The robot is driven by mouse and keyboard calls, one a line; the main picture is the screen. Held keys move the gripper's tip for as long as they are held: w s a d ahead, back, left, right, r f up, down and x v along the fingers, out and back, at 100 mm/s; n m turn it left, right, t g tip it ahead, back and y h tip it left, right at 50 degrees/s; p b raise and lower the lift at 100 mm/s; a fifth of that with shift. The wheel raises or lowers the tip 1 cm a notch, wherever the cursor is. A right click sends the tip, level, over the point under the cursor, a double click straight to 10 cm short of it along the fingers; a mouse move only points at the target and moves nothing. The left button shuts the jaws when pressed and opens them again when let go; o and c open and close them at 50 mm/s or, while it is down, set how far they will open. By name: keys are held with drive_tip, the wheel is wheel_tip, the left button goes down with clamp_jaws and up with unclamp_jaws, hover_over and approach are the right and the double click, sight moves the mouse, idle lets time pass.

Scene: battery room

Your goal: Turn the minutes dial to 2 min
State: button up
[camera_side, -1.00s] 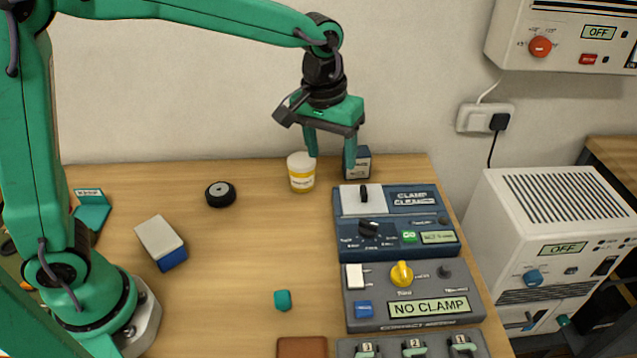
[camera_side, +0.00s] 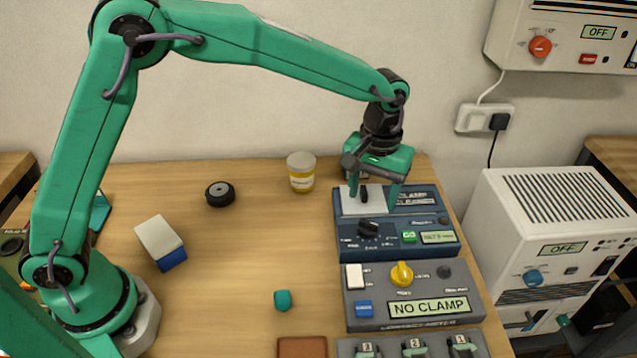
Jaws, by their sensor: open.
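The blue clamp cleaner box (camera_side: 425,222) stands at the right of the table. A black dial (camera_side: 369,229) with small markings around it sits on its front panel; it seems to be the minutes dial, but its exact setting is too small to read. My gripper (camera_side: 374,202) is open and empty, pointing down over the box's upper left part. Its fingers are on either side of the black upright piece (camera_side: 364,194) on the white plate, behind the dial. I cannot tell whether they touch anything.
In front of the cleaner is a grey meter box (camera_side: 445,282) with a yellow knob (camera_side: 402,273) and a NO CLAMP display. A yellow-white jar (camera_side: 301,172), black puck (camera_side: 220,194), white-blue block (camera_side: 160,242) and teal piece (camera_side: 282,300) lie left.

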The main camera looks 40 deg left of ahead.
sight(369, 223)
drive_tip(key=shift+f, duration=3.5)
drive_tip(key=shift+c, duration=0.2)
drive_tip(key=c, duration=1)
